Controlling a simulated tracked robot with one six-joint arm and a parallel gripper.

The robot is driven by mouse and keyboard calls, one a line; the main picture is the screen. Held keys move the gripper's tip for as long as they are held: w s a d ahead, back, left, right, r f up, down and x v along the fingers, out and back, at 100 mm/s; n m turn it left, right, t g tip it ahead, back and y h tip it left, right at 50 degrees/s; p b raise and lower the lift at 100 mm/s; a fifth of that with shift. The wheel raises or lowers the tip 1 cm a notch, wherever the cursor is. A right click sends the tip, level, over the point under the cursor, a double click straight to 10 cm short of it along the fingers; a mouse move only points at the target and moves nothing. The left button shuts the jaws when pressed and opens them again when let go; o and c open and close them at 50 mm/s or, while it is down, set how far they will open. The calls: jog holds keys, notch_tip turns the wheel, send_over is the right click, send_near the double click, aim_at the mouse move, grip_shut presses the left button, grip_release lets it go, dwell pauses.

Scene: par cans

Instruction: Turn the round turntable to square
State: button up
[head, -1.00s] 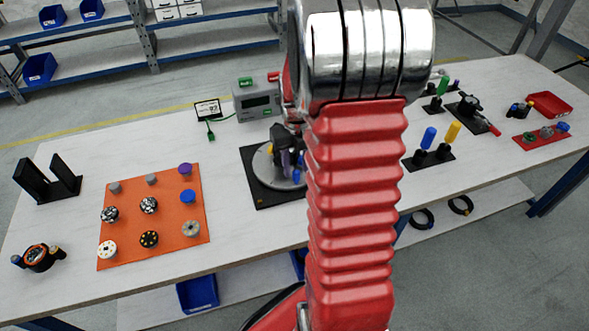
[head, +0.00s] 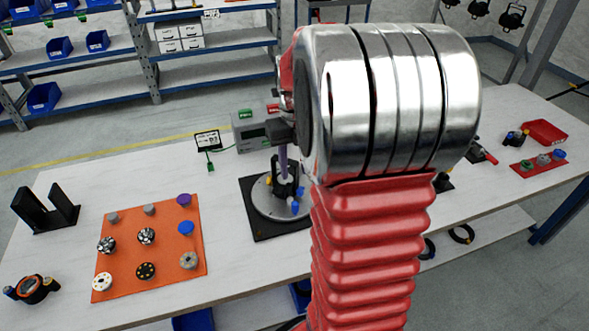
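The round turntable (head: 262,203) is a grey disc on a black square base plate (head: 258,230) near the middle of the table, in the head view. A black fixture with blue knobs (head: 295,207) and a small yellow part stands on the disc. My arm hides the right side of the plate. My gripper (head: 283,150) shows only in part, as a dark body with a slim greyish-purple piece hanging above the disc. I cannot tell its opening, or whether it touches the fixture.
A grey instrument box (head: 249,133) and a small sign (head: 207,140) stand behind the turntable. An orange mat (head: 165,255) with several knobs and discs lies left. A black stand (head: 45,208) is farther left. A red tray (head: 545,132) is at the right.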

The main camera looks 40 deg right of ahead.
jog(key=shift+c, duration=0.2)
jog(key=shift+c, duration=0.7)
jog(key=shift+a+r+n, duration=0.3)
jog(key=shift+a+n, duration=0.15)
jog(key=shift+n, duration=0.15)
jog(key=c, duration=0.3)
jog(key=a+r+n, duration=0.1)
jog(key=a+n, duration=0.1)
jog(key=a+r+n, duration=0.1)
jog(key=a+n, duration=0.1)
jog(key=n, duration=0.1)
jog(key=s+a+r+n+t, duration=0.1)
jog(key=a+n, duration=0.1)
jog(key=n, duration=0.1)
jog(key=shift+s+a+r+h, duration=0.1)
jog(key=shift+a+r+h, duration=0.15)
jog(key=shift+h, duration=0.05)
grip_shut()
jog(key=s+a+r+n+t, duration=0.2)
jog(key=s+a+n, duration=0.3)
jog(key=n, duration=1)
jog(key=s+a+r+n+t, duration=0.1)
jog(key=s+a+n, duration=0.5)
jog(key=a+n, duration=0.6)
jog(key=shift+s+a+r+n+t, duration=0.3)
jog(key=shift+n+t, duration=0.5)
jog(key=shift+n, duration=1.1)
